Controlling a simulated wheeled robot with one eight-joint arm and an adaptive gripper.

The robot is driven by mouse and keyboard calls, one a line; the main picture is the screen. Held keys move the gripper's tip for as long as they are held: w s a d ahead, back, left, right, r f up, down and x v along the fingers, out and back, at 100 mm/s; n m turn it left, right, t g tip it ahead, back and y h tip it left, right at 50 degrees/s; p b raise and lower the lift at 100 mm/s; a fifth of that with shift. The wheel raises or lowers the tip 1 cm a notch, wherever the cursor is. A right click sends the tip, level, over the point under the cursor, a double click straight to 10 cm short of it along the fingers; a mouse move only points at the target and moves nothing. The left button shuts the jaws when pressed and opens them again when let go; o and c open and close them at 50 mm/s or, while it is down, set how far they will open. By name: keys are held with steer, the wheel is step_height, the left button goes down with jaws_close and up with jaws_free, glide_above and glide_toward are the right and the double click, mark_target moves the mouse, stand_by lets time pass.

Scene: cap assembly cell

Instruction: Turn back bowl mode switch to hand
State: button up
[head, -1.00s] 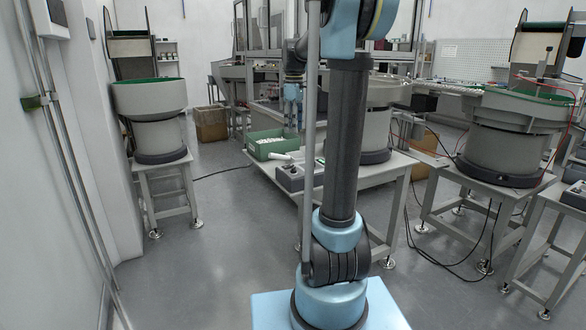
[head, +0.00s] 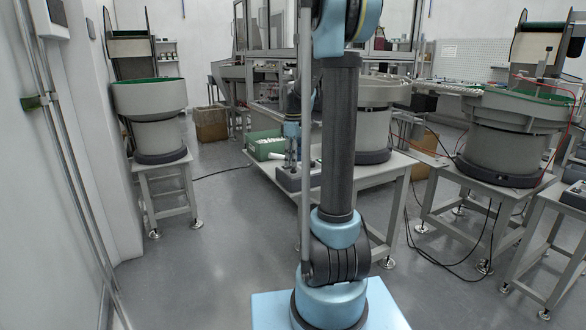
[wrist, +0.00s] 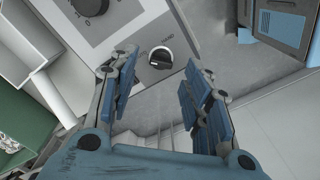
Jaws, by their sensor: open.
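The mode switch (wrist: 160,58) is a small black knob with a pale mark, near the edge of a grey control panel (wrist: 125,22) in the wrist view. Small lettering sits beside it; which position the knob points to is hard to tell. My gripper (wrist: 160,78) is open and empty, its blue-padded fingers spread left and right with the knob showing between and just beyond their tips. Contact cannot be made out. In the head view my gripper (head: 292,158) is low over the control box (head: 292,181), which it and my arm partly hide.
A larger black dial (wrist: 90,5) is on the same panel. A green bin (head: 262,148) with white parts stands beside the box on the bench, near a grey bowl feeder (head: 376,125). Another feeder (head: 155,120) stands at left. Floor in front is clear.

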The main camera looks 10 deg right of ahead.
mark_target(293, 170)
steer(key=shift+f, duration=1.85)
jaws_close()
